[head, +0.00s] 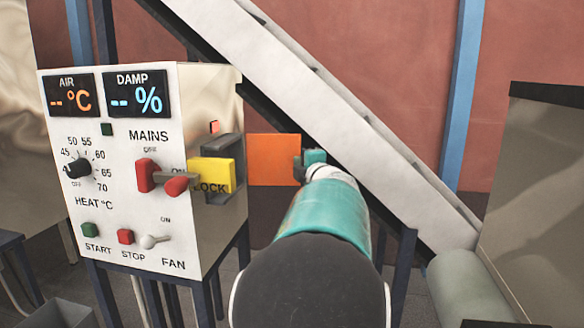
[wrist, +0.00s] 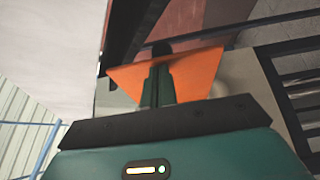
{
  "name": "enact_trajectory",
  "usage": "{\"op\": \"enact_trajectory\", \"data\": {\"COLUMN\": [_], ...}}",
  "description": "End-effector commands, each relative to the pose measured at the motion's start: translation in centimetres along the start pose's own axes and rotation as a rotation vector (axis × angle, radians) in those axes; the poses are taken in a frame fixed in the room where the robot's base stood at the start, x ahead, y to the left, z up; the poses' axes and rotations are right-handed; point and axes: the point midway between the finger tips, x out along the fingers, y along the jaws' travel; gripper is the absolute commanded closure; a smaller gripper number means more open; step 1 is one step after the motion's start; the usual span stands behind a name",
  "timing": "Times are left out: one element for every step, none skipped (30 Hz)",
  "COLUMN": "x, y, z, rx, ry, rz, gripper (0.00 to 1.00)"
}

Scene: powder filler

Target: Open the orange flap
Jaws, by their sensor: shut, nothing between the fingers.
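The orange flap (head: 274,159) is a flat square panel just right of the white control box in the head view. In the wrist view the orange flap (wrist: 204,74) spans behind my fingers and looks tilted. My gripper (head: 310,160) is at the flap's right edge in the head view. In the wrist view my gripper (wrist: 161,60) has its dark green fingers together, with the flap showing on both sides of them. The fingers are shut and hold nothing. Whether they touch the flap I cannot tell. My arm hides what lies below the flap's right side.
The white control box (head: 120,215) with knobs, switches and displays stands at left. A yellow LOCK block (head: 211,174) sticks out on its right side, close to the flap. A sloping white chute (head: 330,100) crosses behind my gripper. A grey cylinder (head: 468,290) lies at lower right.

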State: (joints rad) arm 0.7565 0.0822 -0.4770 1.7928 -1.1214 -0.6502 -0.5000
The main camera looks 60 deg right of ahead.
Motion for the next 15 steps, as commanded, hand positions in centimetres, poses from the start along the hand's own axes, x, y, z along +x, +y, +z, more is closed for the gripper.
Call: {"op": "enact_trajectory", "data": {"x": [0.3, 0.5, 0.6, 0.7, 0.8, 0.9, 1.0, 1.1, 1.2, 1.2, 1.3, 1.3, 1.3, 1.3, 1.3], "y": [-0.1, -0.1, 0.0, 0.0, 0.0, 0.0, 0.0, 0.0, 0.0, 0.0, 0.0, 0.0, 0.0, 0.0, 0.0], "z": [0.3, 0.4, 0.6, 0.7, 0.8, 0.9, 0.9, 0.9, 1.0, 1.0, 1.0, 1.1, 1.1, 1.1, 1.1], "rx": [-0.001, -0.001, -0.001, -0.002, -0.002, -0.001, -0.001, -0.001, 0.000, 0.000, 0.000, 0.000, 0.000, 0.000, 0.000], "ry": [-0.001, -0.001, -0.001, 0.000, 0.000, 0.000, 0.000, 0.000, 0.000, -0.001, 0.000, 0.000, 0.000, 0.000, 0.000], "rz": [-0.001, -0.001, -0.001, 0.000, 0.000, 0.000, 0.000, 0.000, -0.001, 0.000, 0.000, 0.000, 0.000, 0.000, 0.000], "gripper": [1.00, 1.00, 1.00, 1.00, 1.00, 1.00, 1.00, 1.00, 1.00, 1.00, 1.00, 1.00, 1.00, 1.00, 1.00]}}
